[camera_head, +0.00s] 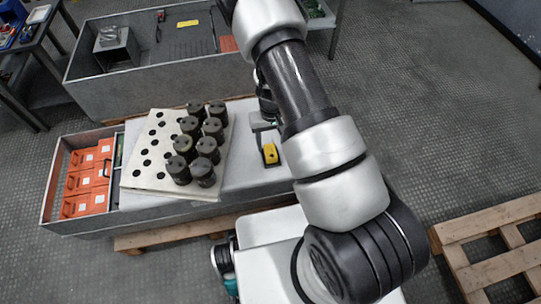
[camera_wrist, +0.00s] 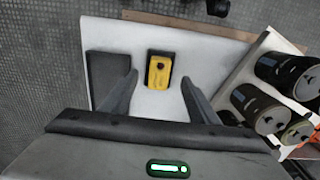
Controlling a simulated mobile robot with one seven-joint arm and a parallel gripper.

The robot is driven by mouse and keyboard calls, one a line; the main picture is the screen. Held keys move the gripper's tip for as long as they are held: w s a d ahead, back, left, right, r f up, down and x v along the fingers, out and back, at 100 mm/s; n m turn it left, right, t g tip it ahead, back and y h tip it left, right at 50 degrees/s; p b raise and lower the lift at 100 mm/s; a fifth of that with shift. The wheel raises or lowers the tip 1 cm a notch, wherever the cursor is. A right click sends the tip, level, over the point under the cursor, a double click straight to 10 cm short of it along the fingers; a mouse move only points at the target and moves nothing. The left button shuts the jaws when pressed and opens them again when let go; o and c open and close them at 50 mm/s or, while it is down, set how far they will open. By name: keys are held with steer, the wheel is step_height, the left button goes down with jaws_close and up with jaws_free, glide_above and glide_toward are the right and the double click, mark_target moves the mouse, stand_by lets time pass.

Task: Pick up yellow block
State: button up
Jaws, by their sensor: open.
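The yellow block (camera_head: 270,154) lies on the pale top of the bench (camera_head: 245,179), to the right of the perforated board. In the wrist view the yellow block (camera_wrist: 160,71) has a dark round spot on top and dark edges. My gripper (camera_wrist: 159,82) is open and empty. Its two fingers appear on either side of the block, with a visible gap on both sides. I cannot tell how far above the block the fingertips are. In the head view my arm partly hides the gripper.
A dark flat block (camera_wrist: 104,66) lies left of the yellow block in the wrist view, close to one finger. Several dark cylinders (camera_head: 203,173) stand on the perforated board (camera_head: 148,179). Orange boxes (camera_head: 75,206) sit at the left end. Wooden pallets (camera_head: 480,223) lie at right.

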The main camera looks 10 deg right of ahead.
mark_target(271, 152)
steer(key=f, duration=0.2)
steer(key=f+b, duration=0.1)
steer(key=f, duration=0.2)
steer(key=w+f+b, duration=0.1)
steer(key=f, duration=0.2)
steer(key=shift+r, duration=0.1)
steer(key=c, duration=1.2)
step_height(271, 152, up, 10)
steer(key=p, duration=0.2)
steer(key=shift+s+p, duration=0.1)
steer(key=shift+p, duration=0.25)
steer(key=shift+c, duration=0.2)
